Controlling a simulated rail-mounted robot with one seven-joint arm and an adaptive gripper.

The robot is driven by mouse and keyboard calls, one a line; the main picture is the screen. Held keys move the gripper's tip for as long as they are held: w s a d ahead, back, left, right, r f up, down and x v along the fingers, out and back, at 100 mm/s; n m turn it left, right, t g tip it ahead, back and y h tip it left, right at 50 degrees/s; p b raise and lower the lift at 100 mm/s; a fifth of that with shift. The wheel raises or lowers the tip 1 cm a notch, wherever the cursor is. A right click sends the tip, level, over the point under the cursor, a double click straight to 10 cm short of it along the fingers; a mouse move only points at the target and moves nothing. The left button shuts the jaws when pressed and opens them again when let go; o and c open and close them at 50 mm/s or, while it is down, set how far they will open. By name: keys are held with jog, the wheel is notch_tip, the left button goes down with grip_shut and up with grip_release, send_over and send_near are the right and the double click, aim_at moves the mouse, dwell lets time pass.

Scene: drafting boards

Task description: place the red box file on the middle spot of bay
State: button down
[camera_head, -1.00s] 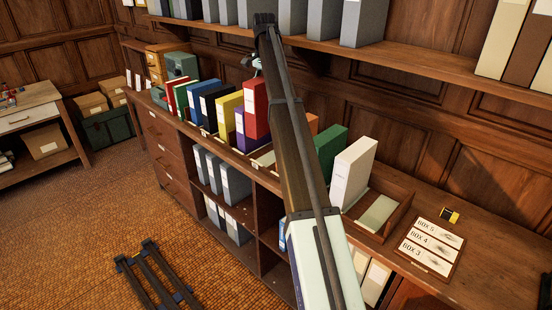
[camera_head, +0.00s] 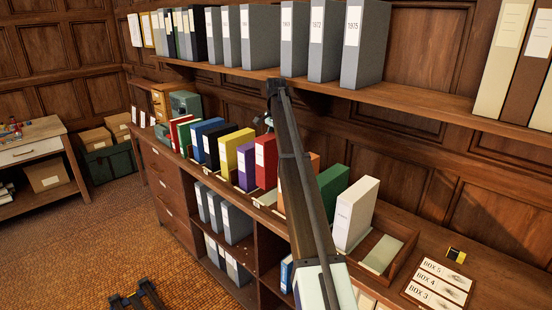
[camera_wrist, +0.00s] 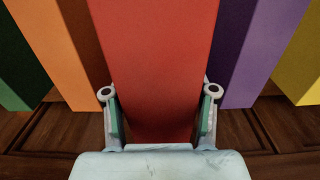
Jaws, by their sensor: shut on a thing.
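The red box file (camera_head: 265,160) stands upright in the row of files on the long counter, beside the purple file (camera_head: 246,165). Its lower edge looks about level with its neighbours, but I cannot tell whether it touches the base. My gripper (camera_head: 267,121) shows only in part behind the file row and my arm. In the wrist view my gripper (camera_wrist: 160,118) is shut on the red box file (camera_wrist: 155,60), one finger on each side. An orange file (camera_wrist: 58,50) is left of it and the purple file (camera_wrist: 242,55) right, with gaps between.
Yellow (camera_head: 236,152), green (camera_head: 331,187) and white (camera_head: 354,214) files share the counter. An open wooden tray (camera_head: 403,255) and a label board (camera_head: 437,283) lie to the right. A shelf (camera_head: 420,96) with grey files hangs above.

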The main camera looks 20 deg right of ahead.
aim_at(276, 159)
jog(key=shift+f+p, duration=0.8)
jog(key=shift+f, duration=2.85)
jog(key=shift+c, duration=1.7)
grip_release()
jog(key=shift+f, duration=0.15)
notch_tip(276, 159, up, 12)
jog(key=b, duration=0.3)
